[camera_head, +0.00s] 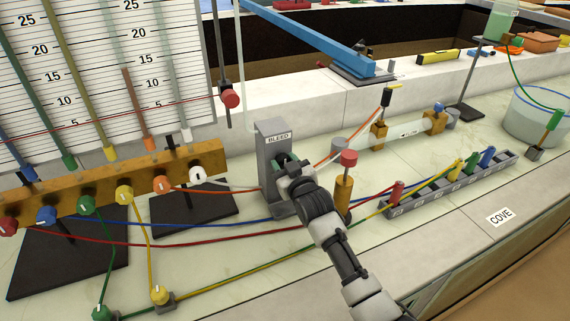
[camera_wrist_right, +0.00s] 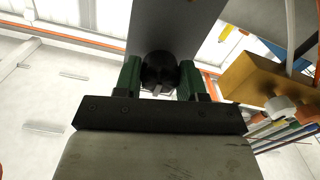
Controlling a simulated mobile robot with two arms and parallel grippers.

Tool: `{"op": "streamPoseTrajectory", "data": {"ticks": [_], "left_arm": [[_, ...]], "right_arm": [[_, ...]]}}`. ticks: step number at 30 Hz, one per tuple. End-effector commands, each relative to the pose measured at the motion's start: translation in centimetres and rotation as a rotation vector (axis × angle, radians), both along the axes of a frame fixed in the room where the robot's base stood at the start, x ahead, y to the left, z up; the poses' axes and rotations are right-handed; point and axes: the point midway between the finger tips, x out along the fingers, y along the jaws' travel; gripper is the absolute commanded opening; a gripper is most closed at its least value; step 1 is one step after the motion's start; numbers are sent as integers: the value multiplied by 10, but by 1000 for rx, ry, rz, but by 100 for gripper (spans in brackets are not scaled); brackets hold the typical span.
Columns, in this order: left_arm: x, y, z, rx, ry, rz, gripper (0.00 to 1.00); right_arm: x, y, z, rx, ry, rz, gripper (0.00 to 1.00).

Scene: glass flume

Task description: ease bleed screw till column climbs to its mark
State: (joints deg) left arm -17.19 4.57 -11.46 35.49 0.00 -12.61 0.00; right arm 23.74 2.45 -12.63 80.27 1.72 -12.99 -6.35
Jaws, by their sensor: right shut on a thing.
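The grey post labelled BLEED (camera_head: 268,135) stands on the bench in the head view. My right gripper (camera_head: 285,160) is at its front face, its fingertips partly hidden by my wrist. In the right wrist view, the green-padded jaws (camera_wrist_right: 160,78) are shut on the dark round bleed screw (camera_wrist_right: 159,68), on the post's face (camera_wrist_right: 172,25). Several coloured tubes stand before the scale board (camera_head: 180,62); the orange column (camera_head: 137,105) tops out a little under the 15 line. A red cord crosses the board lower down, ending near a red knob (camera_head: 230,98). My left gripper is not in view.
An ochre manifold (camera_head: 90,192) with coloured valve knobs stands at left. Hoses cross the bench around the post. A red-topped brass cylinder (camera_head: 344,190) stands close right of my gripper. A grey socket strip (camera_head: 450,187) and a water tank (camera_head: 535,115) are further right.

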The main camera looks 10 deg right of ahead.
Motion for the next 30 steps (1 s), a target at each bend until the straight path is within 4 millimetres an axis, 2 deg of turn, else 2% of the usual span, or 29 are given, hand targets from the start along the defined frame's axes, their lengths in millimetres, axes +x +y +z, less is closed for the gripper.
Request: {"op": "streamPoseTrajectory", "data": {"ticks": [4,9,17,18,22,30], "left_arm": [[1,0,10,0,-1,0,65],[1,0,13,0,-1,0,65],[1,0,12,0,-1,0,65],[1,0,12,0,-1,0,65],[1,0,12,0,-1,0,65],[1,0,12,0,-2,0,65]], "right_arm": [[0,0,2,-158,-29,1,17],[0,0,0,-307,-58,0,17],[0,0,-1,-316,-60,1,17],[0,0,-1,-315,-60,1,43],[0,0,-1,-314,-60,1,63],[0,0,0,-314,-60,0,65]]}}
